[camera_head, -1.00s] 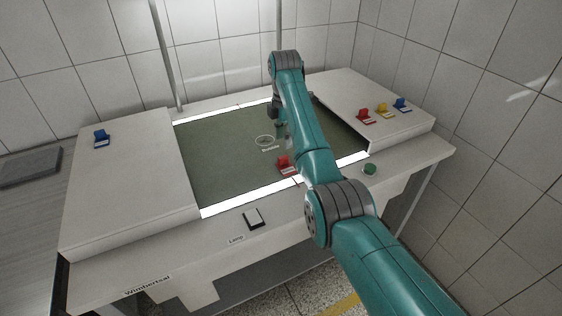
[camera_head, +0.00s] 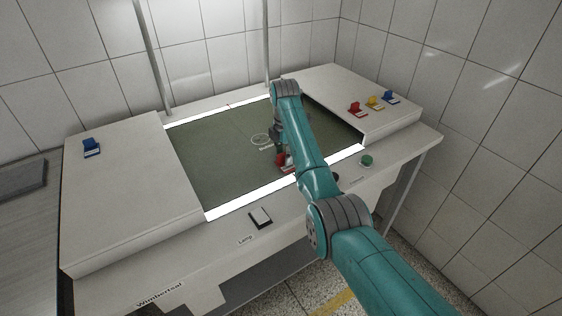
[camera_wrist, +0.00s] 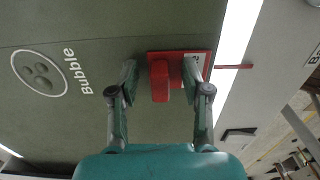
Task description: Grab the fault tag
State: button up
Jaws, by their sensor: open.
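A red tag with a raised red grip and a small white label lies on the green panel near its front lit edge; it shows in the head view (camera_head: 283,167) and, close up, in the wrist view (camera_wrist: 160,82). I take it for the fault tag. My gripper (camera_wrist: 161,76) is open, its two fingertips on either side of the raised grip, with a gap on the left. The right fingertip overlaps the tag's label. In the head view my arm partly hides the tag and the gripper.
The green panel (camera_head: 205,165) has a printed Bubble mark (camera_head: 261,140). Red (camera_head: 356,108), yellow (camera_head: 375,102) and blue (camera_head: 390,96) tags stand on the right ledge. Another blue tag (camera_head: 91,147) is on the left ledge. A lamp switch (camera_head: 260,217) and green button (camera_head: 366,160) sit in front.

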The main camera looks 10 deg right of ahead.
grip_shut()
